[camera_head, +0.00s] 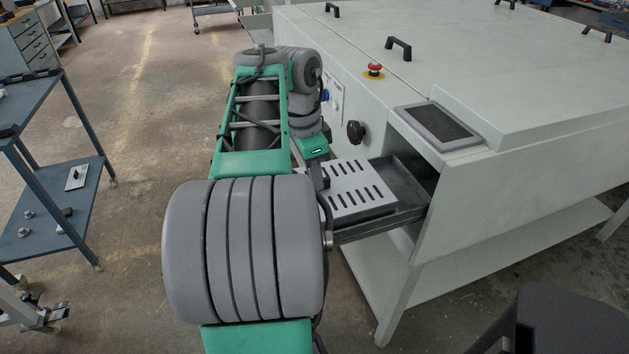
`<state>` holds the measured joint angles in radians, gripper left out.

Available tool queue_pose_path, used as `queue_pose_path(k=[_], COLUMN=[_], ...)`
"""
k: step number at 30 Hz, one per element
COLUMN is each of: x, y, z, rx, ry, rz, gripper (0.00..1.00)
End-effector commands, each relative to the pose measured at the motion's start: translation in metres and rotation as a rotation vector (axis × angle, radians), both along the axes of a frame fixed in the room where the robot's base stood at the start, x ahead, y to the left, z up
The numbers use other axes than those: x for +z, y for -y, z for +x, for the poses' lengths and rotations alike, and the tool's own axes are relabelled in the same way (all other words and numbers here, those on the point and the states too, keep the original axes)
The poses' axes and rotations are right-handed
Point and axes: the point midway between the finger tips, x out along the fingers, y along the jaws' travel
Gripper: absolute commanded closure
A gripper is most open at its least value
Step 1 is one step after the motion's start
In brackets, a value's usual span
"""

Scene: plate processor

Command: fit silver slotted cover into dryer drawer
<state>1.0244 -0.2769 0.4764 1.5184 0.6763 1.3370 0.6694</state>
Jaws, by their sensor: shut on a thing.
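The silver slotted cover (353,189) is a flat bright plate with rows of dark slots. It lies over the front part of the dryer drawer (405,214), which is pulled out of the white machine. The back part of the drawer is uncovered and dark inside. My gripper (322,182) is at the cover's left edge and shut on it. My arm hides the front end of the drawer and much of the gripper. I cannot tell whether the cover sits fully down inside the drawer's rim or rests a little above it.
The white machine (480,70) fills the right side, with a black knob (356,132), a red button (374,69) and a dark framed panel (438,125). A blue shelf cart (60,170) stands at the left. A dark stool (560,318) is at the lower right.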

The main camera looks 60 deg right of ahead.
Motion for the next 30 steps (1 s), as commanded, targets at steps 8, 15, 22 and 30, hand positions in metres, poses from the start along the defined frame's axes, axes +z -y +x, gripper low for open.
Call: queue_pose_path(k=[8,15,22,30], x=[-0.005,-0.006,-0.006,0.016], y=[0.000,0.000,0.000,-0.001], z=[0.001,0.001,0.001,0.002], rx=[0.002,0.003,0.003,0.004], ry=[0.001,0.000,0.000,0.000], rz=[-0.001,0.000,0.000,-0.002], gripper=[1.00,0.75,0.68,0.68])
